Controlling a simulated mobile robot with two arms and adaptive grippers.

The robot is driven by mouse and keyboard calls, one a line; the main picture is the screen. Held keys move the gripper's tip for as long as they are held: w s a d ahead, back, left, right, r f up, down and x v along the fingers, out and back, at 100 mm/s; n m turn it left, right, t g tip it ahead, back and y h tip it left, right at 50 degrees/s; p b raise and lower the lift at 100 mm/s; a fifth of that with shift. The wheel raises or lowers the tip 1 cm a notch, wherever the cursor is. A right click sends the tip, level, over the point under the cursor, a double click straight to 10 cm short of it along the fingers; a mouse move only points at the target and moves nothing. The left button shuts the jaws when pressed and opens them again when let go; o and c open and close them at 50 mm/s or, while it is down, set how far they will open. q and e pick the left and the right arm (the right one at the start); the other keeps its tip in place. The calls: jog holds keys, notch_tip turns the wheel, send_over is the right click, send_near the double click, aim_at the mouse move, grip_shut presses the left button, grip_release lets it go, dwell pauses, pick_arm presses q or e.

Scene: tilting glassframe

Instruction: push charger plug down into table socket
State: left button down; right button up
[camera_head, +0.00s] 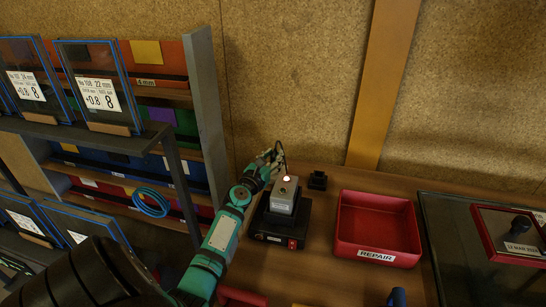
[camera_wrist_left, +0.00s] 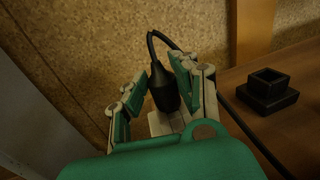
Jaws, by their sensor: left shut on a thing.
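The plug looks roughly upright. A pale block (camera_wrist_left: 166,122) shows below it; I cannot tell whether they touch. A black square holder with an open top (camera_head: 317,180) stands right of the gripper and also shows in the left wrist view (camera_wrist_left: 268,90). My right gripper is not in view.
The grey device sits on a black base (camera_head: 268,232). A red REPAIR tray (camera_head: 376,252) stands to the right, with a dark mat (camera_head: 455,262) beyond. Shelves with blue-edged glass frames (camera_head: 98,88) fill the left. A cork wall (camera_head: 300,85) closes the back.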

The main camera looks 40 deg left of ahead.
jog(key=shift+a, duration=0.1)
pick_arm(q)
jog(key=c, duration=0.9)
grip_release()
jog(key=shift+c, duration=0.2)
